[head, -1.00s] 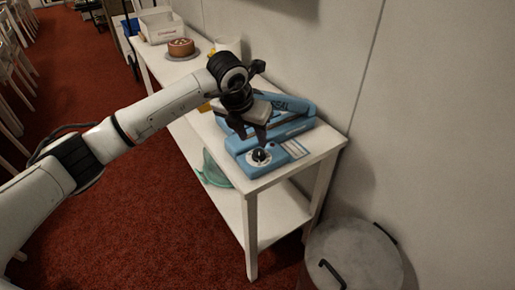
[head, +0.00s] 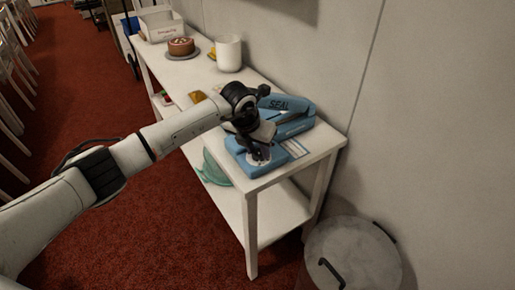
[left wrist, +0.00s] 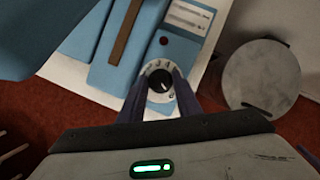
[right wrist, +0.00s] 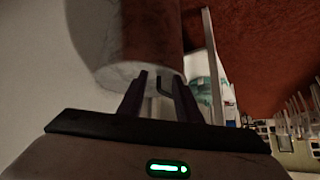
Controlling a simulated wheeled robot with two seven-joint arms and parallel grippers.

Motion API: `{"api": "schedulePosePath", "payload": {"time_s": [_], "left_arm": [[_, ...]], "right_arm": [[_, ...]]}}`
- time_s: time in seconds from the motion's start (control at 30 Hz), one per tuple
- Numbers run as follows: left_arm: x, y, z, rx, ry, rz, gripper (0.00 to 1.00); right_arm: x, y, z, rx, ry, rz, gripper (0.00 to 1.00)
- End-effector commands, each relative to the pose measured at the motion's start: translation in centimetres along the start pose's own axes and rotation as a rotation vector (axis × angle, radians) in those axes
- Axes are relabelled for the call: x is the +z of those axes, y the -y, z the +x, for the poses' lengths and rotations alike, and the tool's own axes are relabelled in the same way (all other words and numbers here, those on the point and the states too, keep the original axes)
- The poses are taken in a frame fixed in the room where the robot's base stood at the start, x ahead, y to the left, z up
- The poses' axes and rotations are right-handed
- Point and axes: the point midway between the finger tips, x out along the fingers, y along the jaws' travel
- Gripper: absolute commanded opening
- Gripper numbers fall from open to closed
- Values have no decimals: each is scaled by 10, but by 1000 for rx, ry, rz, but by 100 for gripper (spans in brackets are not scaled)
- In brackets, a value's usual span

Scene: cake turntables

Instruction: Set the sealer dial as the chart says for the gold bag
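The blue sealer (head: 290,128) stands on the near end of the white table, with "SEAL" on its arm. Its dial, a black knob on a white numbered disc (left wrist: 160,82), shows in the left wrist view. My left gripper (head: 260,155) is over the dial, fingers pointing down. In the left wrist view its two fingers (left wrist: 157,100) are apart, one on each side of the knob; contact is unclear. My right gripper (right wrist: 160,92) is open and empty.
A yellow-gold item (head: 197,97) lies on the table behind my left arm. A white canister (head: 228,53), a cake (head: 181,46) and a white box (head: 160,24) stand farther back. A round grey-lidded bin (head: 353,255) stands right of the table, near the wall.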

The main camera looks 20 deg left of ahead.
Motion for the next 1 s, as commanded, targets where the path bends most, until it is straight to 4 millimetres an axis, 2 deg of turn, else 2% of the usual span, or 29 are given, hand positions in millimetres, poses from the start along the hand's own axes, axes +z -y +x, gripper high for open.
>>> {"api": "schedulePosePath", "payload": {"time_s": [0.27, 0.47, 1.0], "left_arm": [[0, 0, 0, 10, 0, -24, 8], [0, 1, 0, 46, 0, -109, 8], [1, 5, 3, 232, 1, -556, 8]], "right_arm": [[1, 0, 1, 0, 0, 0, 31], [4, 0, 4, 0, 0, 0, 31], [25, -3, 26, 0, -1, 0, 31]]}}
